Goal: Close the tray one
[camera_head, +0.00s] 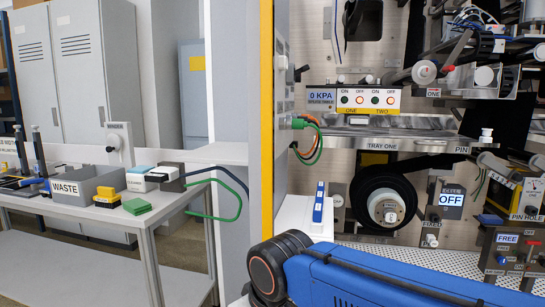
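Tray one (408,147) is a metal tray with a "TRAY ONE" label on its front, in the right half of the head view, below the button panel. A strip of its bright upper surface shows behind the front, so it appears pulled out; how far I cannot tell. A pale handle or bar shows at the right of its front, near a "PIN" label (462,150). My blue arm link and black joint cross the bottom of the view, below and in front of the tray. My gripper is not in view.
A panel (330,98) reading "0 KPA" with ON/OFF buttons is above the tray. A black roll (366,199) is below it. A yellow-edged cabinet wall (266,120) stands left of the machine. Further left, a bench holds a grey "WASTE" bin (85,187), a green block (137,207) and boxes.

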